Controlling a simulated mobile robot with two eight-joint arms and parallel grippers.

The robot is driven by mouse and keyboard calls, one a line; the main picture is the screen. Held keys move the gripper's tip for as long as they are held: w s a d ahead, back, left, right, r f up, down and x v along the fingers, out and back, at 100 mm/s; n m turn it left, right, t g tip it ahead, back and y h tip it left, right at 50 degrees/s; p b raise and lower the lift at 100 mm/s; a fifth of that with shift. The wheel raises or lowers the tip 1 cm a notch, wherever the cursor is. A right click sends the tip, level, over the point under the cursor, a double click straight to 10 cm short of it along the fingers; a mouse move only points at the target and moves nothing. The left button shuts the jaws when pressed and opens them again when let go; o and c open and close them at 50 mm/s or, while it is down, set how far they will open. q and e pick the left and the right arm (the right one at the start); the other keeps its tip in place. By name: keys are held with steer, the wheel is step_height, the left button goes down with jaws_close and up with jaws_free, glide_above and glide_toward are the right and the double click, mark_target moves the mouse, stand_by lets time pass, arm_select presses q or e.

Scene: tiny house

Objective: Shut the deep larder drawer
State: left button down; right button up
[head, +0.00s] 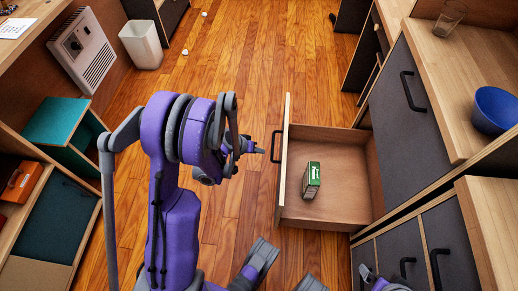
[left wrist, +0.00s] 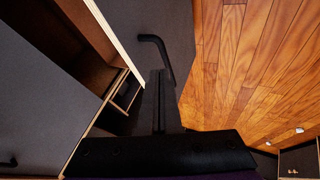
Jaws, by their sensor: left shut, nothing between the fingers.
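The larder drawer (head: 325,212) stands pulled well out from the cabinet on the right in the head view. Its front carries a dark bar handle (head: 275,146). My left gripper (head: 261,151) is shut and empty, pointing at the outer face of the drawer front, close to the handle. In the left wrist view the shut fingers (left wrist: 159,75) reach toward the grey drawer front (left wrist: 180,20), beside its handle (left wrist: 156,42). I cannot tell whether they touch it.
Grey cabinet fronts (head: 398,100) and a wooden counter (head: 440,75) with a blue bowl (head: 494,110) and a glass (head: 449,18) line the right. A teal-fronted unit (head: 55,122) and a white bin (head: 142,45) are left. Wooden floor (head: 250,60) lies clear between.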

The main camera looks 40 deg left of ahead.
mark_target(272, 160)
arm_select(q)
steer(key=w+d+f, duration=0.1)
steer(key=w+f, duration=0.1)
steer(key=w+d+f+b, duration=0.1)
steer(key=w+d+f, duration=0.1)
steer(key=shift+w+d, duration=0.25)
steer(key=shift+d, duration=0.05)
steer(key=shift+w+d, duration=0.3)
steer(key=shift+d, duration=0.15)
steer(key=w+d+b, duration=0.1)
steer(key=w+d, duration=0.8)
steer(key=d, duration=0.5)
steer(key=w+d+b, duration=0.1)
steer(key=w+d, duration=0.7)
steer(key=d, duration=0.7)
steer(key=shift+w, duration=0.35)
steer(key=shift+a, duration=0.1)
